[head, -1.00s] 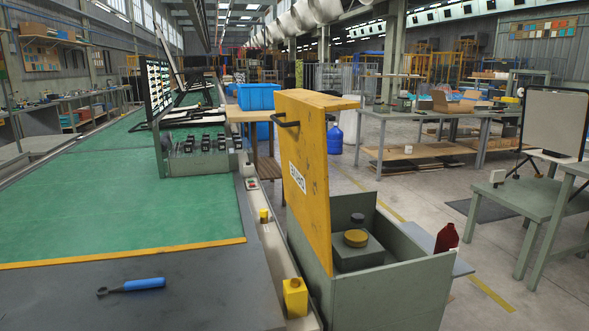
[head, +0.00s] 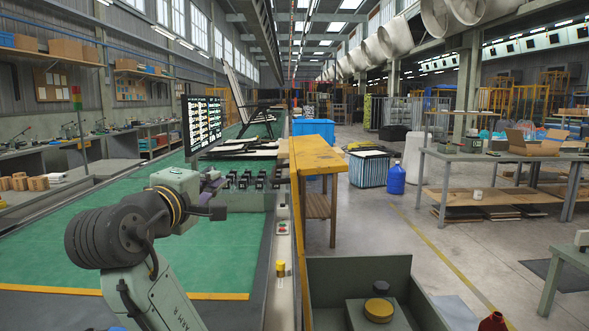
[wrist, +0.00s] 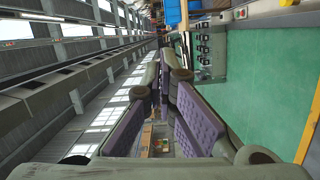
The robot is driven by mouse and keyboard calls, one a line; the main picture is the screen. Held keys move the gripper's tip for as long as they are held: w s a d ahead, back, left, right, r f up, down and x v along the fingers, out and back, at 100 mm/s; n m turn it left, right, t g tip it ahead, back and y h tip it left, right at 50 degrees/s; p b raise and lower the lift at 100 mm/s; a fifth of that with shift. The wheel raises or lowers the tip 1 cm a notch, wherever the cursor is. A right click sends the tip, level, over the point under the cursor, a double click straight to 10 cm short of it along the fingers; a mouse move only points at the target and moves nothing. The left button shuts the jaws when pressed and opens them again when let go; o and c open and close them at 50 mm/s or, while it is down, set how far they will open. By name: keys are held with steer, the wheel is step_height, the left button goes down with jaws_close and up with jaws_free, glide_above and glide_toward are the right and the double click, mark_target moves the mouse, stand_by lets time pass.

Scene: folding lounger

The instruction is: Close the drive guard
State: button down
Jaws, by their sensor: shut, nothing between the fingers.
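The drive guard (head: 318,155) is a yellow panel standing upright, open, at the left side of a grey open-topped housing (head: 360,268). It is seen nearly edge-on, so its label and handle do not show. Inside the housing is a grey block with a yellow cap (head: 378,308) and a dark knob (head: 381,288). My gripper (head: 214,180) is over the green bench, left of the guard and apart from it. Its purple-padded fingers show in the wrist view (wrist: 163,84), shut with nothing held. The guard cannot be made out in the wrist view.
The green bench (head: 90,240) runs along the left, with a row of black-topped controls (head: 250,182) and a display board (head: 202,122) on it. A yellow-capped item (head: 280,268) stands on the bench's right-hand rail. A red bottle (head: 493,322) is right of the housing.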

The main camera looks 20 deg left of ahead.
steer(key=w+d+f+p, duration=0.1)
steer(key=w+p, duration=0.4)
steer(key=w, duration=0.7)
steer(key=shift+d+h, duration=0.3)
steer(key=shift+d, duration=0.3)
